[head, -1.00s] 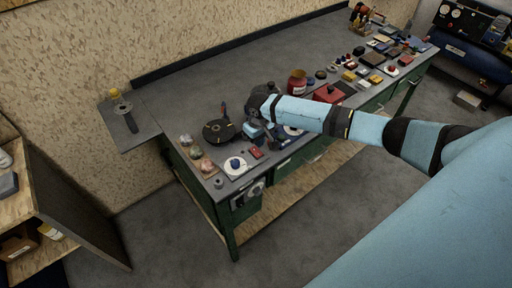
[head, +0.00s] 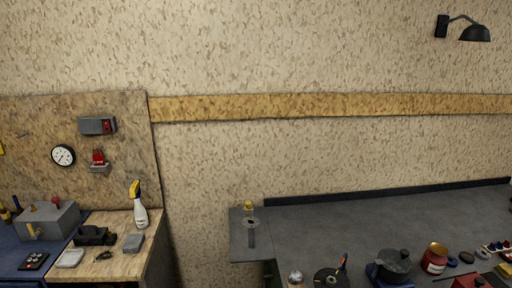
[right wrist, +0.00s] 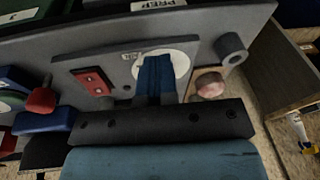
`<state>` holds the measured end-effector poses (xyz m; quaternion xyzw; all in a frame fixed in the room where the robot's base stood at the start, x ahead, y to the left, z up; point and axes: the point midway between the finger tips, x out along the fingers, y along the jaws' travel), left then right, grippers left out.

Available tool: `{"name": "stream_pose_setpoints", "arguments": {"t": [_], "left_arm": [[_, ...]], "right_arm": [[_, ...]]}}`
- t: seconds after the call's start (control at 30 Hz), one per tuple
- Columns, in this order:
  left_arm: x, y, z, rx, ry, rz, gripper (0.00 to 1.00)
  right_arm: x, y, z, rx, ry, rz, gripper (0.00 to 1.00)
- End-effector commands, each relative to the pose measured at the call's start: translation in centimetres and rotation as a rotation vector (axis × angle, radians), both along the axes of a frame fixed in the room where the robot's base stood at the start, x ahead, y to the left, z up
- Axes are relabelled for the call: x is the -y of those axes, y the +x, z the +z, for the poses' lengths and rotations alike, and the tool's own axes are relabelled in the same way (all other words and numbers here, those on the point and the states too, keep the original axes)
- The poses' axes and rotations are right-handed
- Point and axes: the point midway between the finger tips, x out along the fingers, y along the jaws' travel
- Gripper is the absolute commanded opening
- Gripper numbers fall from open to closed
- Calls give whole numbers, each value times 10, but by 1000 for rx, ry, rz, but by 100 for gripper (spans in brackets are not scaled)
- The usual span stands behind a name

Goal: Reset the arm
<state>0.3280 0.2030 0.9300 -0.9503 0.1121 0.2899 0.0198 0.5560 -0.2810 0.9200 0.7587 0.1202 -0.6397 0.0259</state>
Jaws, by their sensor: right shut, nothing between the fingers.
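My right gripper (right wrist: 157,90) shows in the right wrist view as a dark bar with narrow blue fingers held together, empty. I cannot make out either gripper in the head view, and my left gripper is in no view.
The head view shows the wall, the grey bench (head: 320,220) with a red can (head: 434,258) and a dark rounded thing (head: 393,263), and a wooden side bench (head: 118,268) with a spray bottle (head: 140,208). A wall lamp (head: 474,33) hangs top right.

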Motion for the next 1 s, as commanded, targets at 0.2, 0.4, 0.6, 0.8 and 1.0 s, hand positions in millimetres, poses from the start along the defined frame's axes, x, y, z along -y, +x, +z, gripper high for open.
{"name": "stream_pose_setpoints", "arguments": {"t": [0.2,0.4,0.6,0.8,1.0], "left_arm": [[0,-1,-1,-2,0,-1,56],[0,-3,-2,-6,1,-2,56],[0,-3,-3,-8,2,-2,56],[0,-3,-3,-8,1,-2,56],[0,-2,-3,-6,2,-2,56]], "right_arm": [[-82,-68,-29,221,168,61,0],[-114,-129,-26,453,241,33,0],[-103,-187,-9,660,197,-26,0],[-82,-222,5,771,116,-49,0],[-76,-229,9,795,93,-50,0]]}}
